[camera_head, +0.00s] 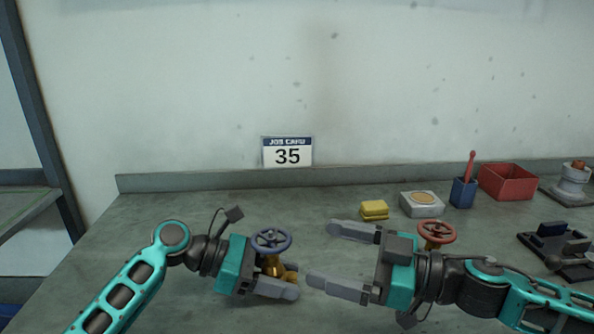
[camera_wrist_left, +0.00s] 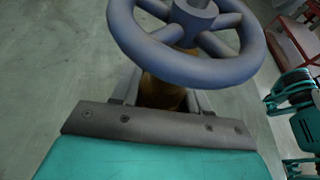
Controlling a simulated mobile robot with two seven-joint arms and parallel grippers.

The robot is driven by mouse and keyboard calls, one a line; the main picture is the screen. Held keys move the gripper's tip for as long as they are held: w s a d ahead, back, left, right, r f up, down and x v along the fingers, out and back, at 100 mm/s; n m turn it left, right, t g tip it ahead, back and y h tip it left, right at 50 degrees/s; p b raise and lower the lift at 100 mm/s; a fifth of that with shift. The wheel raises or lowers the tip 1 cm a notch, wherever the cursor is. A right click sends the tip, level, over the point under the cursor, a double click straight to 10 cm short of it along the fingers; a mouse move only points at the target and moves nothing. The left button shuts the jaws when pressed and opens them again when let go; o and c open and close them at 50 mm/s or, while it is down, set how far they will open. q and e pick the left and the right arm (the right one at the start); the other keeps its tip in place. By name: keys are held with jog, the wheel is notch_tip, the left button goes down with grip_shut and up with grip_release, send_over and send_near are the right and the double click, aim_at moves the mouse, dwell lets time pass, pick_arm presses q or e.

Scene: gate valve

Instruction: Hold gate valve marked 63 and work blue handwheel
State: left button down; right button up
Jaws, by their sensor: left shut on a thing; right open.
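A brass gate valve (camera_head: 272,266) with a blue handwheel (camera_head: 271,240) stands upright at the front left of the bench. My left gripper (camera_head: 290,281) is shut on the valve body below the wheel. In the left wrist view, the blue handwheel (camera_wrist_left: 129,37) is above the brass body (camera_wrist_left: 162,93), which sits between the fingers. No number on the valve can be read. My right gripper (camera_head: 319,253) is open and empty, its fingers pointing left towards the valve, with a gap between them and the wheel.
A valve with a red handwheel (camera_head: 436,232) stands behind my right gripper. A card reading 35 (camera_head: 288,152) is at the wall. The back left bench is clear.

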jog(key=w+a+r+m+g+h, duration=0.2)
jog(key=w+r+m+g+h, duration=0.1)
jog(key=m, duration=1.2)
jog(key=w+a+r+m+g+h, duration=0.3)
jog(key=r+m+g+h, duration=0.2)
jog(key=m, duration=1)
notch_tip(320, 180, up, 2)
jog(key=h, duration=0.4)
jog(key=shift+m, duration=0.4)
jog(key=shift+a+r, duration=0.1)
jog(key=shift+c, duration=0.4)
